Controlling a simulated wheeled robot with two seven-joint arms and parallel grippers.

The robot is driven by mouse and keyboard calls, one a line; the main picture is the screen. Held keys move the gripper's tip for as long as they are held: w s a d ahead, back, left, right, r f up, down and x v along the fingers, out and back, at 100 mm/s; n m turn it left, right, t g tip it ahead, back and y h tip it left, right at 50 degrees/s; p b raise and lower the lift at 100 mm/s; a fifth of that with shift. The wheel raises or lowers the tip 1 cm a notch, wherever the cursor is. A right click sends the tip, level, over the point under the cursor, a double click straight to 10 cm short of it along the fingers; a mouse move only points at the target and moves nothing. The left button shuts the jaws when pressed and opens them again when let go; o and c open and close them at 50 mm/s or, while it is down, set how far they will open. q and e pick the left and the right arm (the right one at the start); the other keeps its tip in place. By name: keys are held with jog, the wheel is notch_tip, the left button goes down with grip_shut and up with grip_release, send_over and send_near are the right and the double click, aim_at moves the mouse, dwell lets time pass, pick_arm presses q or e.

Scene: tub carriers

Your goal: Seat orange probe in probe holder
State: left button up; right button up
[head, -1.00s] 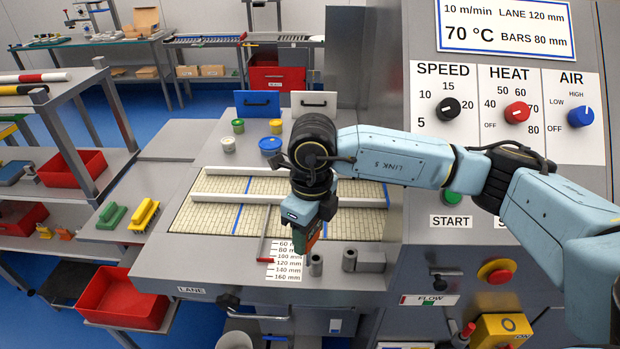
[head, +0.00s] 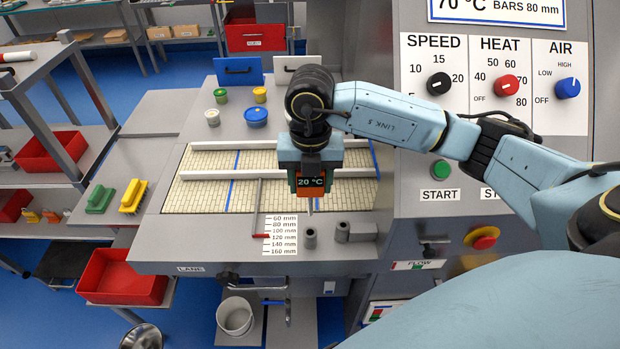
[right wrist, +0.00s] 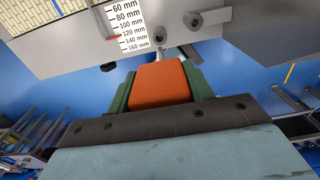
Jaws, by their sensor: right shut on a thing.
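The orange probe (head: 310,187) has a small display reading 20 °C and a thin metal tip pointing down. My right gripper (head: 311,178) is shut on it, with the orange body between green fingers in the right wrist view (right wrist: 160,85). Two short grey cylinders stand on the machine's front ledge, a left one (head: 310,238) and a right one (head: 342,232). Which is the probe holder I cannot tell for sure. In the head view the probe tip shows above the left cylinder and apart from it. My left gripper is not in view.
A ruler label (head: 280,235) and a red-ended bar (head: 259,210) lie left of the cylinders. Behind are the tiled lane (head: 205,195) and several small tubs (head: 256,116). The control panel (head: 440,130) stands to the right. A red bin (head: 122,278) is at lower left.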

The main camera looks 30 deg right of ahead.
aim_at(310, 214)
jog(key=shift+f+b, duration=2.5)
jog(key=shift+f, duration=0.4)
jog(key=shift+f+b, duration=0.2)
jog(key=shift+b, duration=0.2)
jog(key=shift+f+b, duration=0.3)
jog(key=shift+f+b, duration=2.05)
jog(key=shift+f, duration=0.45)
jog(key=o, duration=0.5)
jog(key=shift+f, duration=0.1)
jog(key=o, duration=0.6)
